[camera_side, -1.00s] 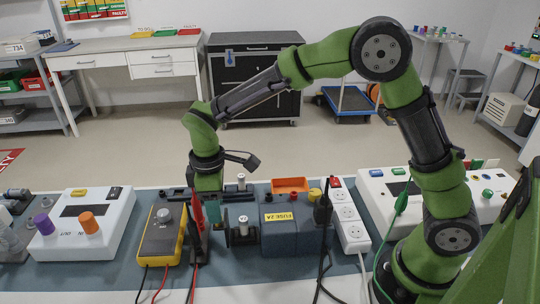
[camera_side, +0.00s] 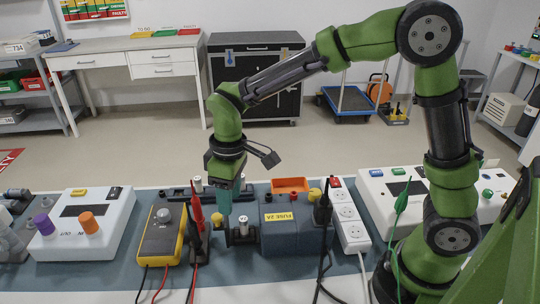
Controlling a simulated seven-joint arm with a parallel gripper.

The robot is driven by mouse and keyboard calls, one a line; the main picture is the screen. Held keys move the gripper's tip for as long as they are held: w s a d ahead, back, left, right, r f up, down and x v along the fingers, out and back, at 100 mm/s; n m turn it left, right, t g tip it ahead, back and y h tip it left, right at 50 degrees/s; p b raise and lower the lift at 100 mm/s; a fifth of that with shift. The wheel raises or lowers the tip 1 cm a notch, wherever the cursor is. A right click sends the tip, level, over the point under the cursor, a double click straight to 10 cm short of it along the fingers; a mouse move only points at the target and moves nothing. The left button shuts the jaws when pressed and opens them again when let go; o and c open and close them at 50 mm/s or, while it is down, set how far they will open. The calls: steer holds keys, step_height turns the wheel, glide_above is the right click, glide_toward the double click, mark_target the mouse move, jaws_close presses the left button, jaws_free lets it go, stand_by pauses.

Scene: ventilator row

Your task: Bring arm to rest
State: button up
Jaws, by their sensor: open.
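My gripper (camera_side: 222,208) points down above the bench, its teal fingers between the red probe (camera_side: 197,212) and the blue-grey box marked FUSE 2A (camera_side: 290,230). It is open, and I see nothing held in it.
A yellow multimeter (camera_side: 160,238) and a white unit with purple and orange knobs (camera_side: 95,250) lie to the left. A white power strip (camera_side: 350,228) and a white panel (camera_side: 375,190) are to the right. Cables hang at the front edge.

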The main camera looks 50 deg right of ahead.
steer(key=s+d+r+m+t, duration=0.3)
steer(key=s+d+r+m, duration=0.1)
steer(key=s, duration=0.3)
steer(key=s+d+r+m+t+y, duration=0.1)
steer(key=s+d+r+m+t, duration=0.2)
steer(key=s+d+r+m, duration=0.2)
step_height(320, 180, up, 2)
steer(key=shift+s+d+r+t, duration=0.2)
steer(key=shift+s+d+t, duration=0.2)
steer(key=shift+s+d, duration=0.8)
